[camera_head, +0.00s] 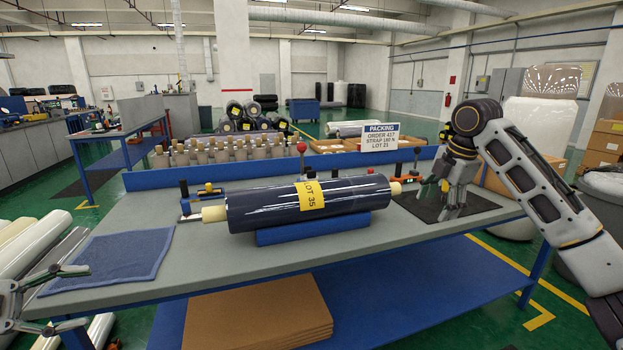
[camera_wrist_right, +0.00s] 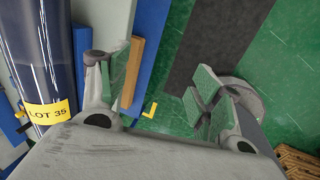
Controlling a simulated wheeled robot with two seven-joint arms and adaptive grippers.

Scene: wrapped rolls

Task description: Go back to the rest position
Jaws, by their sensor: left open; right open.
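A dark wrapped roll (camera_head: 265,208) with a yellow LOT 35 label (camera_head: 311,195) lies on a blue cradle (camera_head: 315,229) in the middle of the bench. Its pale core ends stick out at both sides. My right gripper (camera_head: 437,203) is open and empty above the dark mat, to the right of the roll and apart from it. In the right wrist view its green-padded fingers (camera_wrist_right: 160,88) are spread with nothing between them, and the roll (camera_wrist_right: 38,60) shows at the left. My left gripper (camera_head: 78,297) is open and empty at the lower left, near the bench's front left corner.
A blue cloth (camera_head: 112,257) lies on the bench's left part. A dark mat (camera_head: 478,204) lies on the right. A strapping tool with a red knob (camera_head: 301,147) and a packing sign (camera_head: 381,137) stand behind the roll. Cardboard sheets (camera_head: 262,310) lie on the lower shelf.

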